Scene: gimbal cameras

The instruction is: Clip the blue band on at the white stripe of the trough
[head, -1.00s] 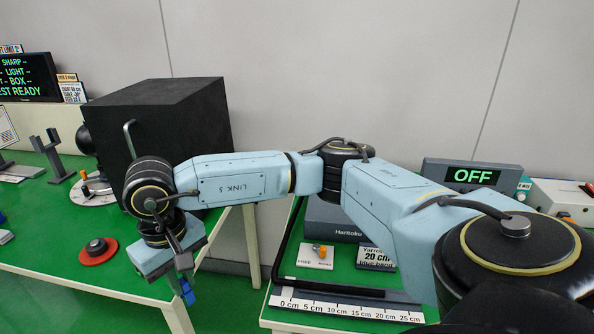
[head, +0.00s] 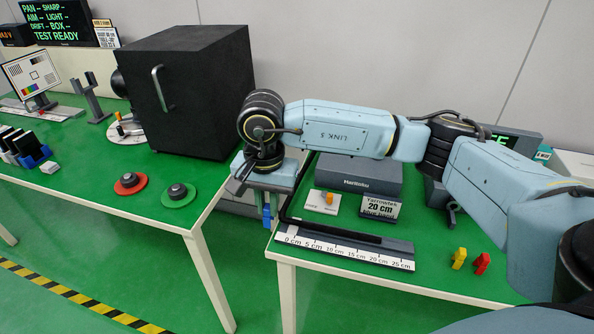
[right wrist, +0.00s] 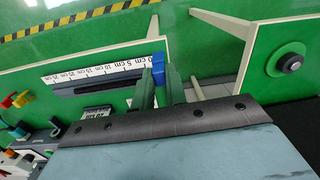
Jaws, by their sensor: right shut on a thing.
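My right gripper (head: 268,204) is shut on the small blue band (head: 267,216), which hangs below it just left of the right table's front-left corner. In the right wrist view the blue band (right wrist: 158,69) shows between the green-grey fingertips (right wrist: 159,82), close to the 0 cm end of the scale. The grey trough (head: 398,245) lies behind the white centimetre scale (head: 345,250), with a black cable-like strip (head: 340,235) along it. I cannot make out a separate white stripe on the trough. The band appears apart from the trough. My left gripper is not in view.
A "Yarrowtek 20 cm" card (head: 380,207) stands behind the trough. Yellow (head: 459,258) and red (head: 482,263) pieces stand to its right. A large black box (head: 185,95) is on the left table (head: 100,190). A gap separates the tables.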

